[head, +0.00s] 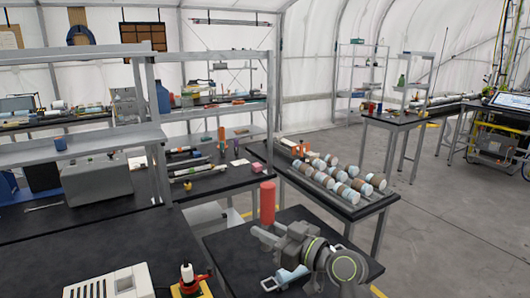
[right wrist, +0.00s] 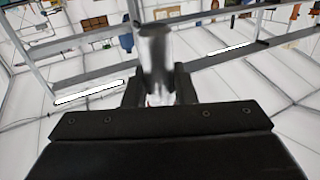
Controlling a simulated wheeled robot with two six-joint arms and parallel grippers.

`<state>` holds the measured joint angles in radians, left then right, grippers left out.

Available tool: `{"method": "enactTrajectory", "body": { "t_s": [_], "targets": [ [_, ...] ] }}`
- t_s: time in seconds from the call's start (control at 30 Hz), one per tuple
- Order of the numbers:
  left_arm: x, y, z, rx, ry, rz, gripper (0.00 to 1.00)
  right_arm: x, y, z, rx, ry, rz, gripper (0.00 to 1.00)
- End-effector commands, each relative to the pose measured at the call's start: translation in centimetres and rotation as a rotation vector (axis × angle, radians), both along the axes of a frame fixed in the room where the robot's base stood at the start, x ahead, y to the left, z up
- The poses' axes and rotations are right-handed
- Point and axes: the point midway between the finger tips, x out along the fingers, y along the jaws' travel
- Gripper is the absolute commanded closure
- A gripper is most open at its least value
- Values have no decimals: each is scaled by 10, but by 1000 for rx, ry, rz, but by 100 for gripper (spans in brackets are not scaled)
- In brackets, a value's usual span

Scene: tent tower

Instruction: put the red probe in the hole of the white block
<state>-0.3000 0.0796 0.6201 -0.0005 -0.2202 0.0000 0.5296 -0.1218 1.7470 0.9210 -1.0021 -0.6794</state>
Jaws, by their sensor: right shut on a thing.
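The red probe (head: 267,203) stands upright at the fingertips of my right gripper (head: 263,233), above the near black table. My right gripper is shut on it; the fingers hide its lower part in the head view. In the right wrist view a shiny grey cylinder (right wrist: 158,60) sits between the dark fingers, with a trace of red at its base. A white block (head: 110,283) with dark slots lies at the bottom left of the head view, partly cut off, well away from the probe. I cannot make out its hole. My left gripper is not in view.
A yellow stand (head: 190,289) with a red and white tool is right of the white block. A black table (head: 340,206) with several banded cylinders is behind my right gripper. Metal shelves (head: 211,105) stand at the back left. The left black tabletop (head: 100,245) has clear room.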

Motion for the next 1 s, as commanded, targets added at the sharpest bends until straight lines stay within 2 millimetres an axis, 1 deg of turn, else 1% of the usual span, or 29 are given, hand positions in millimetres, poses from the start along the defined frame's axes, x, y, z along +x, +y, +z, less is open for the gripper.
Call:
{"method": "enactTrajectory", "body": {
  "t_s": [0.03, 0.1, 0.17, 0.2, 0.3, 0.37, 0.5, 0.63, 0.7, 0.8, 0.9, 1.0],
  "targets": [
    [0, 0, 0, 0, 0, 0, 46, -6, -21, -14, -2, 2, -43, 100],
    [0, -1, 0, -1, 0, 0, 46, -16, -45, -29, -2, 3, -94, 100],
    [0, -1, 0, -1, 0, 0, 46, -26, -64, -41, -3, 2, -134, 100],
    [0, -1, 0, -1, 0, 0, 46, -33, -77, -49, -4, 2, -160, 100],
    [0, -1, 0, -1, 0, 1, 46, -53, -106, -64, -3, 2, -221, 100],
    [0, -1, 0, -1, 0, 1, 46, -67, -122, -73, -4, 3, -254, 100],
    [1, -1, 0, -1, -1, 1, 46, -103, -154, -87, -4, 1, -319, 100],
    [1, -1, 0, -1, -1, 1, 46, -137, -177, -95, -4, 1, -367, 100],
    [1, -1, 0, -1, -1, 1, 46, -154, -186, -97, -2, 2, -385, 100],
    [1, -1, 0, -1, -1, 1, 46, -175, -195, -97, -2, 0, -404, 100],
    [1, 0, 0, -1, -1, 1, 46, -189, -200, -97, 0, 0, -415, 100],
    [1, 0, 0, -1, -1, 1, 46, -197, -203, -96, 1, -1, -421, 100]
  ]
}}
